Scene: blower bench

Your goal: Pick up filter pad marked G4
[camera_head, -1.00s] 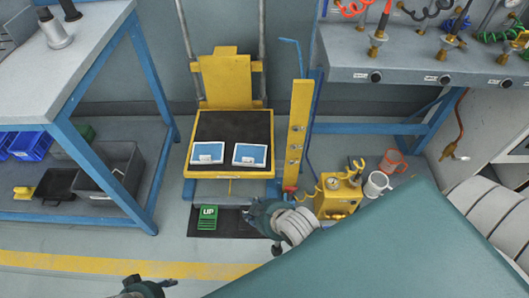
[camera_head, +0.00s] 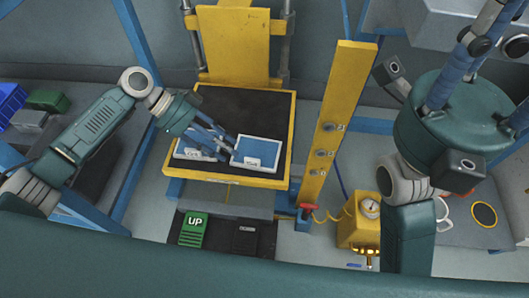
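Two flat filter pads with blue faces, pale edges and small white labels lie side by side on the black top of a yellow lift platform (camera_head: 283,170). The label print is too small to read, so I cannot tell which pad is G4. The right pad (camera_head: 262,148) shows almost whole. The left pad (camera_head: 183,152) is partly hidden by my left gripper (camera_head: 227,147). Its fingers reach down over the left pad, with the tips by the gap between the pads. Contact and finger opening are unclear. My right gripper (camera_head: 478,62) is raised at the right, away from the pads.
A yellow post (camera_head: 336,120) stands just right of the platform. A yellow unit with a gauge (camera_head: 360,222) and a white mug (camera_head: 441,213) are further right. A green UP pedal (camera_head: 193,230) lies on the floor in front. Blue bench legs (camera_head: 143,45) stand at left.

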